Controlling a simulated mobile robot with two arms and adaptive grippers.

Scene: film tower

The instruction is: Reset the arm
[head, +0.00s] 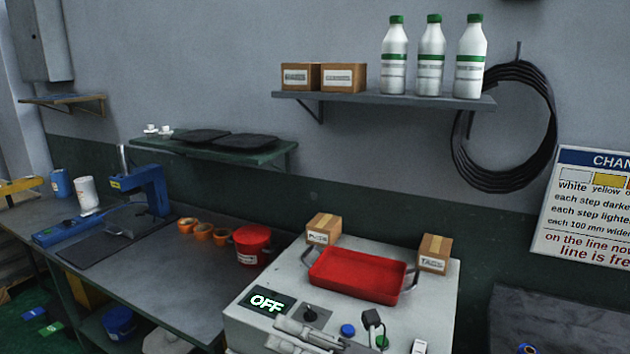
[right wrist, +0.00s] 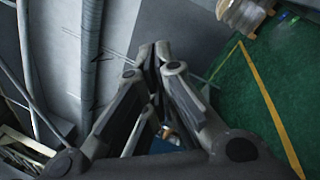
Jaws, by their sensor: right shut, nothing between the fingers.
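My right gripper (right wrist: 155,55) is shut and empty, its fingertips together in the right wrist view. In the head view, part of my right gripper (head: 308,335) shows at the bottom edge, in front of the light grey control box (head: 240,320). The box has a display reading OFF (head: 267,301), a black knob (head: 310,312), a blue button (head: 348,330) and a red tray (head: 357,276) on top. How far the gripper is from the box is hard to tell. My left gripper is not in view.
Two small cartons (head: 323,229) (head: 434,254) stand behind the red tray. Left is a bench (head: 160,285) with a blue press (head: 150,190), orange cups (head: 203,231) and a red pot (head: 252,244). A wall shelf (head: 380,101) carries bottles and boxes. Green floor (right wrist: 240,100) shows in the wrist view.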

